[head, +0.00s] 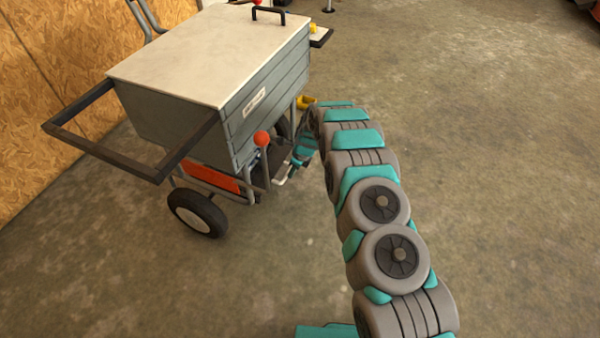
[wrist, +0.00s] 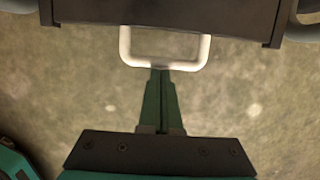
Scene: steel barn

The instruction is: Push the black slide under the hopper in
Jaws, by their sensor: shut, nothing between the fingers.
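The hopper (head: 215,70) is a grey slatted box with a pale lid on a wheeled frame, at the upper left of the head view. The black slide (wrist: 170,14) fills the top middle of the wrist view. Its white loop handle (wrist: 124,45) sticks out towards my gripper; part of it also shows in the head view (head: 281,181). My gripper (wrist: 160,70) is shut and empty, with its tips at the outer bar of the handle. I cannot tell whether they touch it.
A black push bar (head: 100,150) juts from the hopper's left end, above a wheel (head: 197,213). A red ball knob (head: 262,139) stands near the slide. A wood-panel wall (head: 45,60) is behind on the left. The concrete floor to the right is clear.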

